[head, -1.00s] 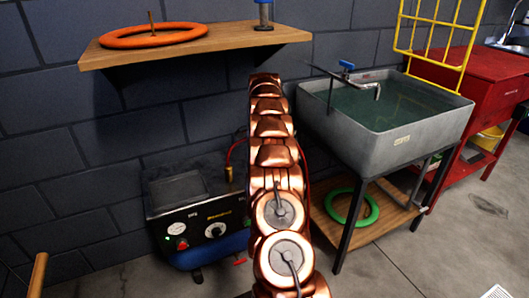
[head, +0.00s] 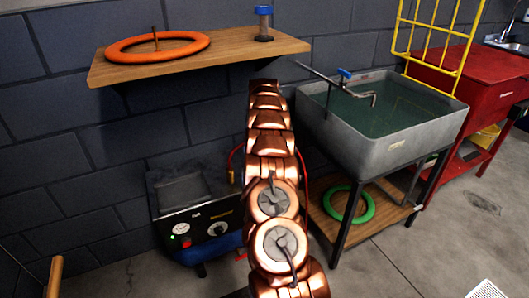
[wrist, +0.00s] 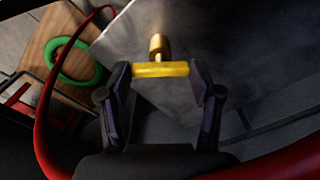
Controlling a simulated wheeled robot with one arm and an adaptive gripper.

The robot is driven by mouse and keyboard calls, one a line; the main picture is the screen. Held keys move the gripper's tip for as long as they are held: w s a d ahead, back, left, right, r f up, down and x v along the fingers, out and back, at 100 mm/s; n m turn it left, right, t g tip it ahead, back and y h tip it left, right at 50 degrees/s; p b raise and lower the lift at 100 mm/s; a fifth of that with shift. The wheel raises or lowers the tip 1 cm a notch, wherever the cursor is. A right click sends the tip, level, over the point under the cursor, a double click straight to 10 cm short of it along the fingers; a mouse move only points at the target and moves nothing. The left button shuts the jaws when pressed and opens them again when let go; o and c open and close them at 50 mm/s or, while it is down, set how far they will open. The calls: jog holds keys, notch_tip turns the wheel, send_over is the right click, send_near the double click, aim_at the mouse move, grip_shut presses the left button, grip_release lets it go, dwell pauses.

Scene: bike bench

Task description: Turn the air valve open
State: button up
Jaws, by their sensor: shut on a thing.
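The air valve shows in the wrist view as a yellow bar handle (wrist: 161,70) on a brass stem (wrist: 158,46). My gripper (wrist: 160,74) has its two dark fingers at the ends of the yellow handle and is shut on it. The handle lies crosswise between the fingertips. In the head view the gripper and the handle are hidden behind my copper arm. A brass fitting (head: 231,175) with a red hose (head: 236,152) shows just left of the arm, by the compressor (head: 195,220).
A wooden wall shelf (head: 225,55) holds an orange ring (head: 158,46) and a blue-topped part (head: 263,22). A grey water tub (head: 385,140) stands to the right, with a green ring (head: 349,203) on its lower shelf. The red hose (wrist: 42,130) curves close around my gripper.

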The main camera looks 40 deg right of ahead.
jog(key=n+p, duration=0.1)
jog(key=n, duration=0.3)
jog(key=shift+s+f, duration=0.1)
jog(key=shift+s, duration=0.1)
jog(key=shift+n+p, duration=0.55)
jog(key=shift+n, duration=1.35)
jog(key=shift+w, duration=0.1)
jog(key=o, duration=1.1)
jog(key=shift+o, duration=0.2)
